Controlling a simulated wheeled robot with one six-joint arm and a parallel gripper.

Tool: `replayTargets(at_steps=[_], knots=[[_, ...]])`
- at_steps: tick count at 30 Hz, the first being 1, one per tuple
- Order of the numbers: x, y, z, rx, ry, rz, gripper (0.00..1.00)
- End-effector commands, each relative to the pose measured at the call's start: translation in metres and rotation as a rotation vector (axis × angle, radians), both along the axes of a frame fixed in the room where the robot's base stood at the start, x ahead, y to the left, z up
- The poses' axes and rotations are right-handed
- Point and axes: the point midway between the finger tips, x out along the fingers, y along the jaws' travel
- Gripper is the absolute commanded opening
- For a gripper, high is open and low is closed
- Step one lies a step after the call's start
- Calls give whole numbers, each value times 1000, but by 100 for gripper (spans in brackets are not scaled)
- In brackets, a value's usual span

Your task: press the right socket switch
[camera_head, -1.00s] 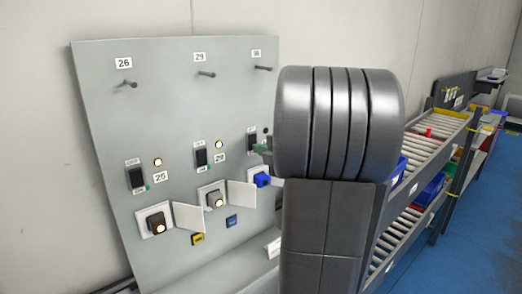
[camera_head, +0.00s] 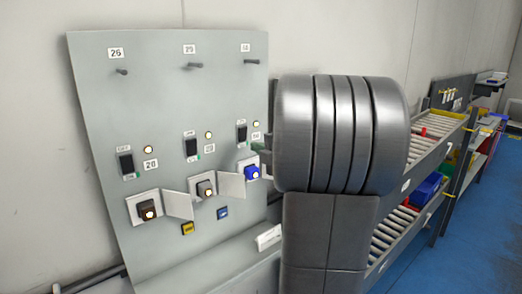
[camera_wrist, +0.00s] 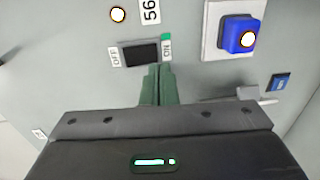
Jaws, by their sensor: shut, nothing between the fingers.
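The right socket switch is a black rocker (camera_head: 241,133) on the grey panel (camera_head: 100,85), with a lit lamp (camera_head: 256,125) near it. In the wrist view the rocker (camera_wrist: 141,55) lies between the OFF and ON labels, with its lamp (camera_wrist: 118,14) lit. My gripper (camera_wrist: 157,70) is shut and empty. Its green fingertips overlap the rocker's lower edge in the picture, toward the ON end. I cannot tell whether they touch it. The right socket holds a blue plug (camera_head: 252,172) with a lit light; it also shows in the wrist view (camera_wrist: 237,37).
The middle switch (camera_head: 191,147) and left switch (camera_head: 127,164) sit left on the panel. Socket covers (camera_head: 231,186) stick out, and pegs (camera_head: 195,66) project above. A roller rack (camera_head: 425,150) stands to the right. Blue floor is clear beyond it.

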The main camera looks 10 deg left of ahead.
Motion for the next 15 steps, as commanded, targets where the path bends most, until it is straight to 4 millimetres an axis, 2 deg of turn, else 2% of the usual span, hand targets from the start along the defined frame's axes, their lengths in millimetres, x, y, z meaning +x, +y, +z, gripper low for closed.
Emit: replayTargets(at_steps=[15], knots=[[-48,-63,-11,0,0,-6,0]])
